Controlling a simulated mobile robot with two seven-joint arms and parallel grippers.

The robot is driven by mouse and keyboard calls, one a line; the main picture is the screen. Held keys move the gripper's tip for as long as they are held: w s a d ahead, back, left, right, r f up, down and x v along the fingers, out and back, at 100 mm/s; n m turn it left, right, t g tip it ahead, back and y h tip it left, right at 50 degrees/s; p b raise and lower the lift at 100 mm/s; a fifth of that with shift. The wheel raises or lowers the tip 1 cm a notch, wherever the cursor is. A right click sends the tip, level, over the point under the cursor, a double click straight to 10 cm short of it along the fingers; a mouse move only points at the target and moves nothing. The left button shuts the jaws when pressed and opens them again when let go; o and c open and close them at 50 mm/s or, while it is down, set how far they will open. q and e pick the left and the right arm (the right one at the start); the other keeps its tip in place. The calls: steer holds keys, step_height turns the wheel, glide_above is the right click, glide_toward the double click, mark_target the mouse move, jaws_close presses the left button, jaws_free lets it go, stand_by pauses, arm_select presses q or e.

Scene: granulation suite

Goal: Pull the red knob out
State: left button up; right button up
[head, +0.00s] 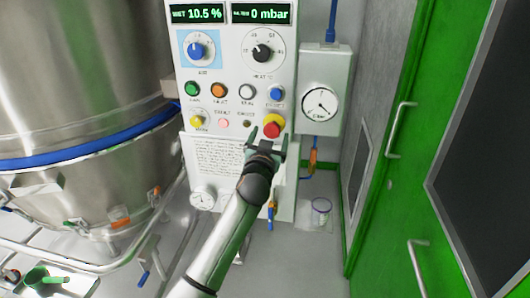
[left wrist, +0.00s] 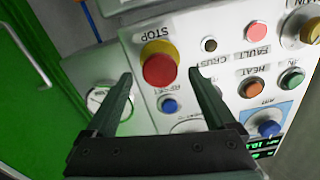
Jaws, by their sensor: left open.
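The red knob (head: 272,127) is a mushroom-shaped stop button on a yellow collar, at the lower right of the white control panel (head: 234,130). In the left wrist view the red knob (left wrist: 160,70) shows upside down, with the word STOP beside its yellow collar. My left gripper (head: 267,140) is open in front of the panel, just below the knob in the head view. In the left wrist view its two fingers (left wrist: 160,82) appear on either side of the knob, with nothing held. I cannot tell the remaining depth gap. My right gripper is not in view.
Coloured buttons, including a blue one (head: 276,93), and two dials surround the knob. A gauge box (head: 323,93) is at the panel's right. A steel vessel (head: 80,110) fills the left. A green door (head: 425,170) stands at the right.

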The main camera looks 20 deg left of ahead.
arm_select(q)
steer(key=v, duration=1.1)
steer(key=shift+b, duration=0.45)
steer(key=s+d+f+m+g+h, duration=0.15)
steer(key=s+f, duration=0.25)
steer(key=f, duration=0.5)
steer(key=s+d+f+m+g+h, duration=0.15)
steer(key=s+f, duration=0.25)
steer(key=f, duration=0.6)
steer(key=s+d+f+g+h, duration=0.1)
steer(key=s+f+g, duration=0.1)
steer(key=s+f, duration=0.6)
steer(key=s+d+f+g+h+p, duration=0.1)
steer(key=s+f+g+h, duration=0.1)
steer(key=s+f, duration=0.7)
steer(key=s+g, duration=0.1)
steer(key=s, duration=0.2)
steer(key=shift+s+d, duration=0.15)
steer(key=shift+d, duration=0.05)
